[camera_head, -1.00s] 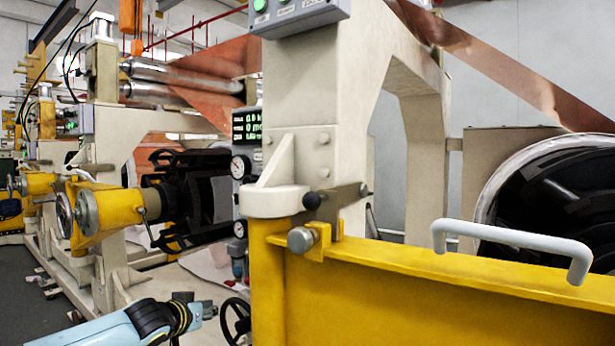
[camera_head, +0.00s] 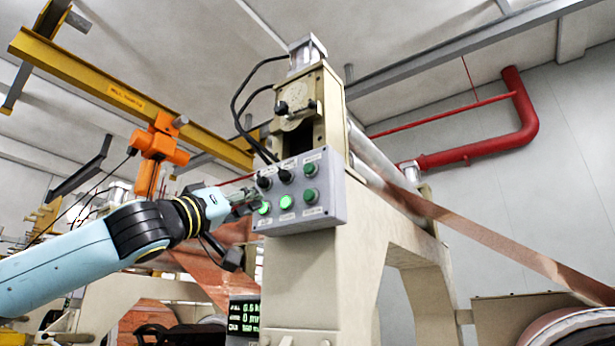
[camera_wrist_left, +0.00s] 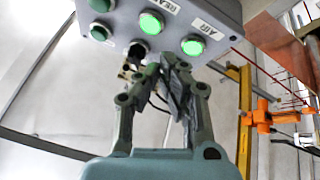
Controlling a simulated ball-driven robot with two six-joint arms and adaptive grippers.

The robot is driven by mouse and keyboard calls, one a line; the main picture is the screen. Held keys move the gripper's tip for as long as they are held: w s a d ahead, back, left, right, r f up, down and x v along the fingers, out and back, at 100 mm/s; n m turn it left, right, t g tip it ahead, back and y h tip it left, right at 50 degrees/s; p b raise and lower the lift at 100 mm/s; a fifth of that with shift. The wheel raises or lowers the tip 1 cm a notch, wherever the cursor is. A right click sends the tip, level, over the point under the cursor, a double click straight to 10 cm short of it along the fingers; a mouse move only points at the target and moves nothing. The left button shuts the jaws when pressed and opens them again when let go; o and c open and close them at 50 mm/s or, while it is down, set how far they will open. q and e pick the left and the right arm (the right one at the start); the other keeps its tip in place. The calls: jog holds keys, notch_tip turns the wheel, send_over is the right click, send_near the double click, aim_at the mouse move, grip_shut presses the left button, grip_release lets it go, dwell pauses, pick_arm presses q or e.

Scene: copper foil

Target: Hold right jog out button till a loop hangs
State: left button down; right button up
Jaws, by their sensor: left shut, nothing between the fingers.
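The grey button box (camera_head: 333,205) is high on the cream machine post, with lit green buttons (camera_head: 286,202), dark green buttons (camera_head: 310,196) and black knobs. Its labels are mostly too small to read, so I cannot tell which is the right jog out button. My left gripper (camera_head: 250,200) is at the box's left side, near the left lit button. In the left wrist view, my shut, empty fingers (camera_wrist_left: 160,72) are close to a black knob (camera_wrist_left: 138,50); I cannot tell whether they touch. The copper strip (camera_head: 500,243) slopes down straight at the right. My right gripper is out of view.
A green-digit display (camera_head: 244,314) is below the box. An orange hoist (camera_head: 158,150) hangs from a yellow beam (camera_head: 120,90) at the left. A copper sheet (camera_head: 205,272) is behind my left arm. A red pipe (camera_head: 520,130) runs along the back wall.

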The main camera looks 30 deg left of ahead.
aim_at(309, 168)
pick_arm(q)
jog(key=s+d+r+m+h, duration=0.3)
jog(key=s+d+r+h, duration=0.2)
jog(key=s+d+r, duration=0.2)
jog(key=shift+s+d+p, duration=0.3)
jog(key=shift+s+p, duration=0.05)
jog(key=shift+s, duration=0.15)
jog(key=w+p, duration=0.9)
jog(key=p, duration=1)
jog(key=shift+d, duration=0.35)
jog(key=shift+f, duration=0.1)
